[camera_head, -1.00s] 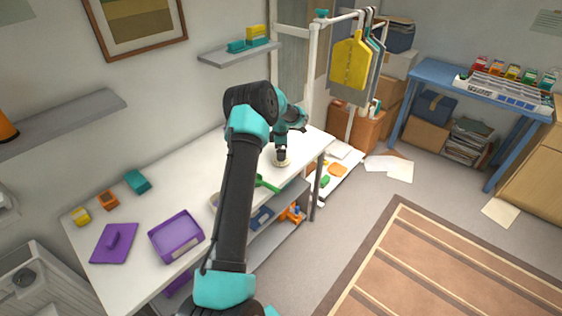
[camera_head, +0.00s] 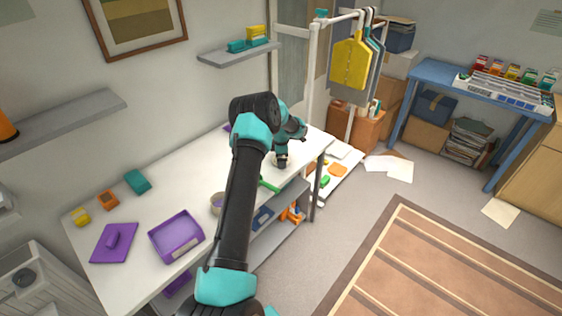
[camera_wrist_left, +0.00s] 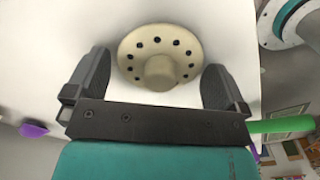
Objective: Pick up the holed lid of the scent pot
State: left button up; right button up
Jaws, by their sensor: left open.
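The cream holed lid (camera_wrist_left: 160,48) is a round disc with a ring of dark holes and a central knob. In the left wrist view it lies on the white table top, with its knob towards the camera and close to the gap between the fingers. My left gripper (camera_wrist_left: 160,90) is open, with one finger on each side of the knob, and holds nothing. In the head view the left gripper (camera_head: 281,161) points down at the lid near the table's far right end and mostly hides it. A small round pot (camera_head: 216,203) is partly behind my arm. My right gripper is not in view.
A green handle (camera_head: 269,186) lies close to the gripper; it also shows in the left wrist view (camera_wrist_left: 280,125). A purple tray (camera_head: 176,236) and purple lid (camera_head: 113,243) are on the table's left part. A clothes rail (camera_head: 312,85) stands beyond the right end.

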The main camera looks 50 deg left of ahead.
pick_arm(q)
jog(key=shift+c, duration=0.5)
jog(key=c, duration=0.6)
jog(key=shift+o, duration=0.2)
jog(key=shift+r, duration=0.1)
notch_tip(320, 180, up, 10)
jog(key=shift+f, duration=0.1)
jog(key=shift+s, duration=0.1)
